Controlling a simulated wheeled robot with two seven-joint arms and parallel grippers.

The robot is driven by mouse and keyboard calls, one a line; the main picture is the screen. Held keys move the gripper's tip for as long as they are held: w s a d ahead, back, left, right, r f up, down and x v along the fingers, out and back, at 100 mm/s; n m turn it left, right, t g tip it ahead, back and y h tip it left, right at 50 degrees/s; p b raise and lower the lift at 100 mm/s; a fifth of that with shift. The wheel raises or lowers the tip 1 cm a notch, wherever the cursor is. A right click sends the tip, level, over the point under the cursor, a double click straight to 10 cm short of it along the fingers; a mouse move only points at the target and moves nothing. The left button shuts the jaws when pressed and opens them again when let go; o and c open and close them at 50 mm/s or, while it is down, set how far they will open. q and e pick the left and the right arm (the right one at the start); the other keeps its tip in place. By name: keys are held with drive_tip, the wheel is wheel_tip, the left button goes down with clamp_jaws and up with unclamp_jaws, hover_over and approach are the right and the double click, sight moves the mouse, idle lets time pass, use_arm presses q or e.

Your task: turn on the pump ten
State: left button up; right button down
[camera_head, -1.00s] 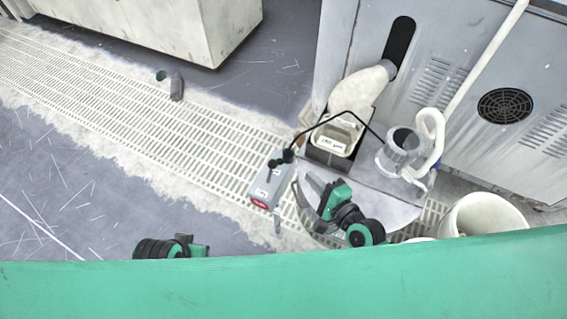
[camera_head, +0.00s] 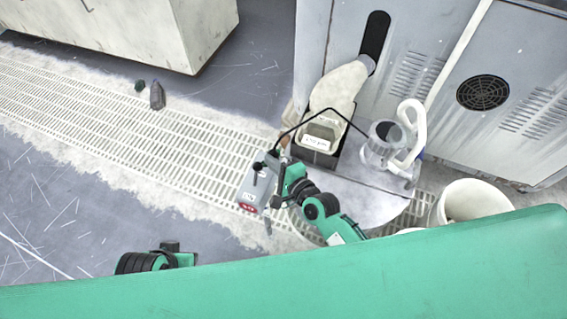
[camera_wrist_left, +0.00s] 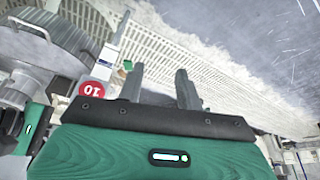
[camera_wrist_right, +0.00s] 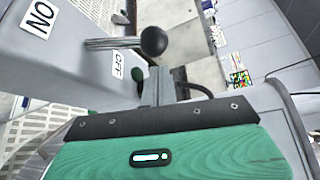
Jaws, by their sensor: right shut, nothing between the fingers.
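The pump's grey switch box (camera_head: 254,187), with a red mark on its end, stands on the drain grating. The right wrist view shows its ON label (camera_wrist_right: 38,18), its OFF label (camera_wrist_right: 117,65) and a lever with a black ball knob (camera_wrist_right: 153,41). The lever lies nearer OFF. My right gripper (camera_wrist_right: 165,75) is shut and empty, just beside the knob; I cannot tell whether they touch. In the head view this gripper (camera_head: 278,168) is at the box's far right side. My left gripper (camera_wrist_left: 160,78) is open and empty, and a red 10 badge (camera_wrist_left: 93,92) shows beyond it.
A container with a labelled tub (camera_head: 318,137), a clear cylinder with a white hose (camera_head: 384,143) and a white bucket (camera_head: 470,203) stand right of the box. A grey cabinet (camera_head: 450,70) rises behind. The grating to the left is mostly clear.

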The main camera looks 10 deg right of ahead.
drive_tip(key=shift+s+a+r, duration=0.3)
drive_tip(key=shift+s+a, duration=0.05)
drive_tip(key=shift+s, duration=0.05)
drive_tip(key=shift+s+a, duration=0.15)
drive_tip(key=shift+s, duration=0.05)
use_arm(q)
wheel_tip(320, 180, down, 2)
drive_tip(key=shift+s, duration=0.1)
drive_tip(key=shift+r, duration=0.25)
use_arm(e)
drive_tip(key=shift+s+r, duration=0.1)
drive_tip(key=shift+s+a, duration=0.1)
use_arm(q)
drive_tip(key=shift+r, duration=0.25)
use_arm(e)
drive_tip(key=shift+r+n+t, duration=0.1)
drive_tip(key=shift+n+t, duration=0.2)
